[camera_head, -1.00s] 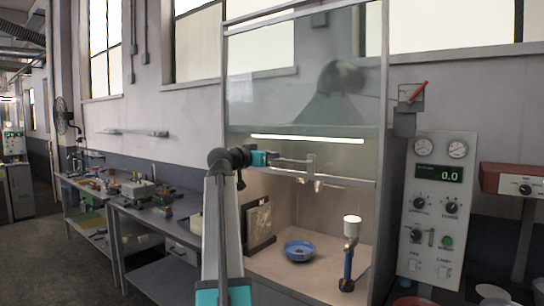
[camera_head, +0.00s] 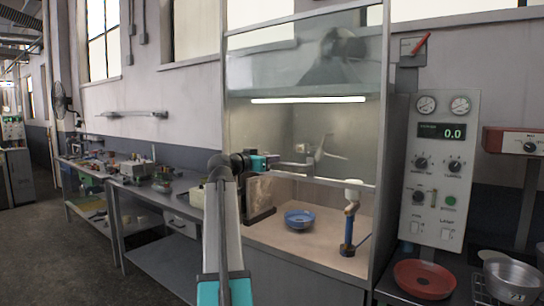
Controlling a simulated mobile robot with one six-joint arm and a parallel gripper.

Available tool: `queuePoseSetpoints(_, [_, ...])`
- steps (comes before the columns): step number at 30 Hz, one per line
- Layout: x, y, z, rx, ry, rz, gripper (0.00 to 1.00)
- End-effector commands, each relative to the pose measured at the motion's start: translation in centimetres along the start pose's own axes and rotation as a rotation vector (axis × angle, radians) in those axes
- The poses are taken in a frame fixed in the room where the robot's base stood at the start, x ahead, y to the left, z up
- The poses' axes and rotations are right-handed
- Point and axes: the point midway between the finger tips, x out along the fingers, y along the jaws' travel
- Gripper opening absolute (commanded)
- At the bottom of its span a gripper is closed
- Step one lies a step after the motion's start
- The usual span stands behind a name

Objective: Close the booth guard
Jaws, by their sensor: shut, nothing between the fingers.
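The booth guard is a clear glass sash, its glass (camera_head: 300,65) filling the upper front of the booth. Its grey bottom rail (camera_head: 350,184) crosses the front, with an open gap between it and the booth floor. My gripper (camera_head: 328,155) is shut and empty, pointing right in front of the booth, beside and just above the rail. I cannot tell whether it touches the rail or the glass.
A control panel (camera_head: 440,170) reading 0.0 stands right of the booth. A red pan (camera_head: 424,279) and a metal pot (camera_head: 512,278) rest at lower right. A workbench (camera_head: 155,200) with clutter runs along the left wall.

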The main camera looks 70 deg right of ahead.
Motion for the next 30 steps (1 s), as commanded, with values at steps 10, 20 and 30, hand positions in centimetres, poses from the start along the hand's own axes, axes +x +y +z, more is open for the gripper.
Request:
queuePoseSetpoints(10, [0.3, 0.0, 7.0, -0.001, -0.002, 0.0, 0.0])
queuePoseSetpoints(20, [0.7, 0.0, 12.9, -0.001, -0.003, 0.001, 0.0])
queuePoseSetpoints(30, [1.0, 0.0, 19.1, -0.001, -0.003, 0.0, 0.0])
